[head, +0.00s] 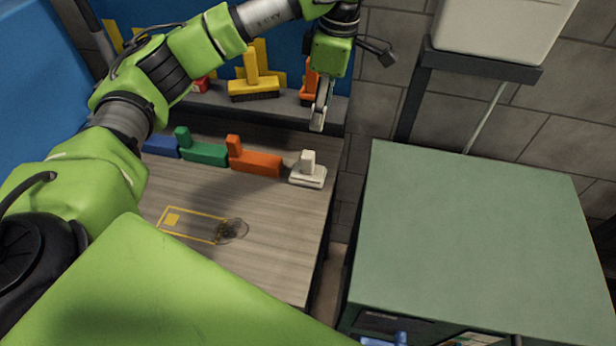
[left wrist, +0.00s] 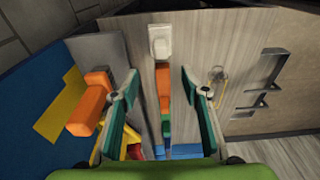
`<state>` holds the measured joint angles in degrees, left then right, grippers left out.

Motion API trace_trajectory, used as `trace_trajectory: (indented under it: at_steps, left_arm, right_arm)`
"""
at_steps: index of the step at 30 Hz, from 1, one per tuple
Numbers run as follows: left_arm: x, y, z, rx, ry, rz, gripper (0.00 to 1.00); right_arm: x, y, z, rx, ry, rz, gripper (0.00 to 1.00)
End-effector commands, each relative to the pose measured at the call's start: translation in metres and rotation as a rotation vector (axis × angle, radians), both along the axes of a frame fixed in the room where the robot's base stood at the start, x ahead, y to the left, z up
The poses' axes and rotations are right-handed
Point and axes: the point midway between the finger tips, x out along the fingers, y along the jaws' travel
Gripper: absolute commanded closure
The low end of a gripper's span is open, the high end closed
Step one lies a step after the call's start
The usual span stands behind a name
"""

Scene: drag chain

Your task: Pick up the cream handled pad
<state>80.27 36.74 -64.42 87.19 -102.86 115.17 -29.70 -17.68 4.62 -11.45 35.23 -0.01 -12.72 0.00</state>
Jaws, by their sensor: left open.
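The cream handled pad (head: 309,174) stands upright on the wooden table near its right edge, at the right end of a row of coloured handled blocks. Its handle points up. My left gripper (head: 318,118) hangs above and behind the pad, apart from it, with nothing held. In the left wrist view the pad (left wrist: 160,42) is ahead of the two spread fingers (left wrist: 159,80), roughly centred beyond the gap between them. My right gripper is in neither view.
An orange handled block (head: 255,161) sits left of the pad, with green (head: 203,153) and blue (head: 161,145) ones farther left. A shelf behind holds a yellow brush (head: 253,88) and an orange item (head: 309,90). A green cabinet (head: 470,240) stands right, across a gap.

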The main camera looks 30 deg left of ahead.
Motion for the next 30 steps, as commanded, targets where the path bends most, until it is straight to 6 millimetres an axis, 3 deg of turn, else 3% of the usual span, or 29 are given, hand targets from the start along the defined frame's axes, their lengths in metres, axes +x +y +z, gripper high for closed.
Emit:
trace_trajectory:
  at_steps: [2,7,11,18,25,30]
  left_arm:
    - [0.000,0.000,-0.014,0.000,0.000,0.000,0.58]
    - [-0.001,0.001,-0.024,-0.001,0.003,-0.001,0.58]
    - [-0.003,0.003,-0.046,-0.002,0.007,-0.001,0.58]
    - [-0.003,0.010,-0.086,0.000,0.004,0.001,0.58]
    - [-0.005,0.013,-0.102,0.001,0.002,0.000,0.58]
    - [-0.011,0.023,-0.122,0.000,0.006,0.002,0.58]
  right_arm:
    - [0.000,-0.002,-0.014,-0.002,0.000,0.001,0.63]
    - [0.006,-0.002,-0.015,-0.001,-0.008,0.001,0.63]
    - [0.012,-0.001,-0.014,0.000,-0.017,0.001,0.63]
    - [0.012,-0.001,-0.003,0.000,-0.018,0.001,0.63]
    - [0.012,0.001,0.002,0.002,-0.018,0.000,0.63]
    - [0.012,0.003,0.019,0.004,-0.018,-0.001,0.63]
